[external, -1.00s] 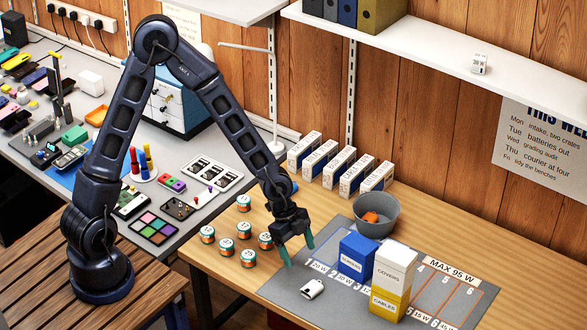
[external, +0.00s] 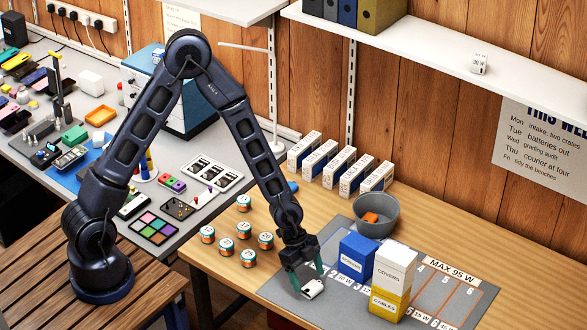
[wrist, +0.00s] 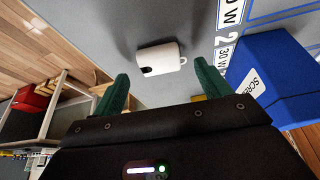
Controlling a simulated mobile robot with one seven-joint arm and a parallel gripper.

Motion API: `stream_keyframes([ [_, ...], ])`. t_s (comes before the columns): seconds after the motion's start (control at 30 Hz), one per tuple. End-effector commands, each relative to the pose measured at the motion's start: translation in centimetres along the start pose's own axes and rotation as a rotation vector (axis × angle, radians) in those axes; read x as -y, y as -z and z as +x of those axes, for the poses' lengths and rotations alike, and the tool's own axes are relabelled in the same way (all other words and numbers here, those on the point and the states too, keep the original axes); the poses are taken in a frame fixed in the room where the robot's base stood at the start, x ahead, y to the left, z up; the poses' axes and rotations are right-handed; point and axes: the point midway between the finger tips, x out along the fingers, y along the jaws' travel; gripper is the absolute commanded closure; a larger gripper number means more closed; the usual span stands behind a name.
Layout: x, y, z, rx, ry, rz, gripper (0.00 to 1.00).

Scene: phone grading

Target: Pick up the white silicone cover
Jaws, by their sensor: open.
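The white silicone cover (external: 313,289) lies on the grey mat (external: 425,300) near its front left part. In the wrist view the white cover (wrist: 159,58) is a rounded white piece with a dark cutout at one end and a small loop at the other. My gripper (external: 308,283) is right at the cover, its green fingers apart. In the wrist view my gripper (wrist: 163,82) shows two green fingertips spread, with the cover just beyond and between them. Nothing is held. A finger hides part of the cover in the external view.
A blue box (external: 357,256) stands close to the right of my gripper and looms large in the wrist view (wrist: 265,80). A white and yellow box (external: 393,280) stands further right. A grey bowl (external: 386,218) is behind them. Several small jars (external: 248,258) stand to the left.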

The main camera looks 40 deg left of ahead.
Motion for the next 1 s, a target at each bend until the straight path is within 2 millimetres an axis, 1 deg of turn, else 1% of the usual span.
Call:
stream_keyframes([
  [0.03, -0.1, 0.1, 0.8, 0.001, -0.002, 0.001, 0.24],
  [0.1, 0.0, 0.1, 1.6, 0.0, -0.001, 0.0, 0.24],
  [0.2, 0.0, 0.1, 2.5, 0.0, 0.0, -0.001, 0.24],
  [0.33, 0.1, 0.1, 3.0, 0.0, 0.001, -0.001, 0.24],
  [0.53, 0.1, 0.1, 3.0, 0.0, 0.001, -0.001, 0.24],
  [0.57, 0.1, 0.1, 3.0, 0.0, 0.001, -0.001, 0.26],
  [0.6, 0.1, 0.1, 3.0, 0.0, 0.001, -0.001, 0.33],
  [0.8, 0.1, 0.1, 3.0, 0.0, 0.001, -0.001, 0.71],
  [1.0, 0.1, 0.1, 3.0, 0.0, 0.001, -0.001, 0.72],
])
